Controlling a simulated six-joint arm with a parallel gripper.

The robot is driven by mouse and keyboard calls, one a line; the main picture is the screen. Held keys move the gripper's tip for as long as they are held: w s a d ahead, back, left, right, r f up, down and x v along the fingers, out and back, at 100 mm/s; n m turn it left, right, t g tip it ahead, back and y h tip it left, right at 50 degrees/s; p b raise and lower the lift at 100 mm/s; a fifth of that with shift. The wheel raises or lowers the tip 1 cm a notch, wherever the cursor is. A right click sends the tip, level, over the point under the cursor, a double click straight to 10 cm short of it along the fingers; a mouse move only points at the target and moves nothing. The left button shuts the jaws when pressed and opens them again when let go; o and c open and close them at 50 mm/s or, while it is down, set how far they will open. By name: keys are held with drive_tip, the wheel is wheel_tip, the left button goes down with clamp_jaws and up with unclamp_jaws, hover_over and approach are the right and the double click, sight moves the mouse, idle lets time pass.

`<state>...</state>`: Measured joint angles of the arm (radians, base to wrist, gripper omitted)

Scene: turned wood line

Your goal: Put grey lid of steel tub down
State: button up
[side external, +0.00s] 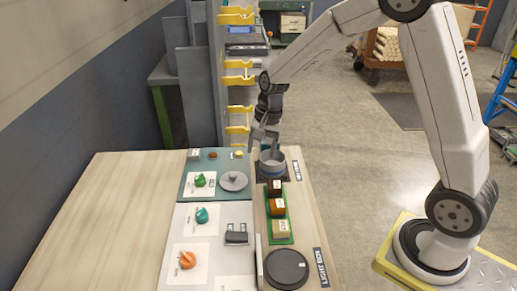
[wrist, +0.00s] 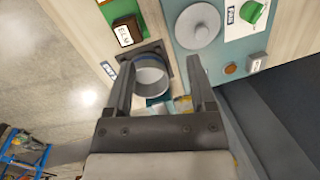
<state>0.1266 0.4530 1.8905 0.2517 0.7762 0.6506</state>
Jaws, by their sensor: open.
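The grey lid (side external: 233,181), a flat disc with a small knob, lies on the teal panel; the wrist view shows it too (wrist: 198,27). The steel tub (side external: 271,167), with a blue band, stands upright on a dark square at the bench's back right. It is uncovered, and its pale inside shows in the wrist view (wrist: 150,79). My gripper (side external: 265,138) is just above the tub, pointing down. In the wrist view its two fingers (wrist: 165,62) are spread wide with nothing between them gripped. The lid is apart from my gripper. I cannot tell whether a finger touches the tub.
A green tray (side external: 290,239) with dark, orange and cream blocks lies in front of the tub. A black round plate (side external: 288,269) is nearer. A green piece (side external: 199,180) on a white card is left of the lid. The bench's left side is bare wood.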

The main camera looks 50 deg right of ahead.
drive_tip(key=s+a+n+t+h, duration=0.1)
drive_tip(key=s+a+n+t, duration=0.1)
drive_tip(key=s+n, duration=0.9)
drive_tip(key=s, duration=0.4)
drive_tip(key=shift+s+a+f+h, duration=0.25)
drive_tip(key=shift+s+f+h, duration=0.05)
drive_tip(key=shift+h, duration=0.1)
